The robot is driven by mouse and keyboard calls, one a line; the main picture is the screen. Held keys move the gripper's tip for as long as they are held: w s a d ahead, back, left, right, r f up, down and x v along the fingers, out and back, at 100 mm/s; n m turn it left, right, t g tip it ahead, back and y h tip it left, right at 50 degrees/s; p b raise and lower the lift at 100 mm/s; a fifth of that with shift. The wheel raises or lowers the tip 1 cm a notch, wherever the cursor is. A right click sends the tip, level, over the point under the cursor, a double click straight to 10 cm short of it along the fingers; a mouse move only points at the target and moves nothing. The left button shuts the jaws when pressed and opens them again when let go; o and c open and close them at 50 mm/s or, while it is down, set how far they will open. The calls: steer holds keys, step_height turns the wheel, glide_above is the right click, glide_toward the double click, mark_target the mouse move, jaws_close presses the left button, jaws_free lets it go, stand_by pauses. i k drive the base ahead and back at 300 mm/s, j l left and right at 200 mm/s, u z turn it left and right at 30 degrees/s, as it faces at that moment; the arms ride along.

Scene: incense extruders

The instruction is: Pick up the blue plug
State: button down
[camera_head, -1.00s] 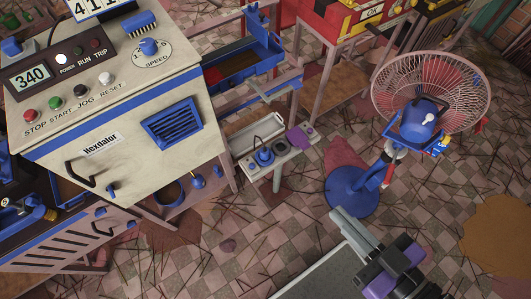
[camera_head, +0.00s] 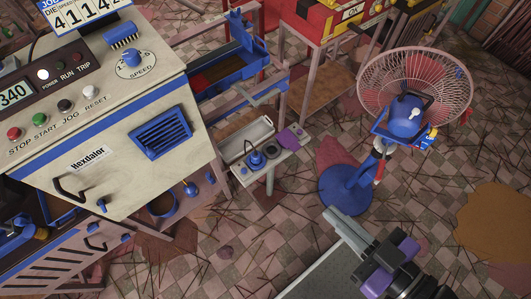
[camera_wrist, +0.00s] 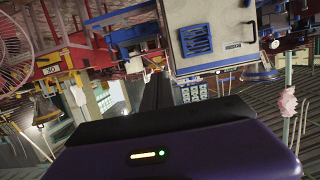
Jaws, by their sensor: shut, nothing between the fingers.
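The blue plug (camera_head: 256,159) appears to be the small blue piece with a dark cord on the narrow grey shelf (camera_head: 252,178) beside the cream machine. My gripper (camera_head: 338,220) shows at the lower middle of the head view, to the right of the plug and nearer me. Its fingers are shut with nothing in them, and it is well apart from the plug. In the wrist view my gripper's dark fingers (camera_wrist: 157,92) point into the room. I cannot make out the plug in that view.
The cream Hexdalor machine (camera_head: 110,130) fills the left. A purple object (camera_head: 291,138) and an empty pale tray (camera_head: 246,138) are near the plug. A pink-caged fan (camera_head: 415,90) on a blue base (camera_head: 346,190) stands to the right. Thin sticks litter the tiled floor.

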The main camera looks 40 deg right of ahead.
mark_target(257, 158)
steer(key=i+j+z, duration=0.15)
steer(key=i+j, duration=1.4)
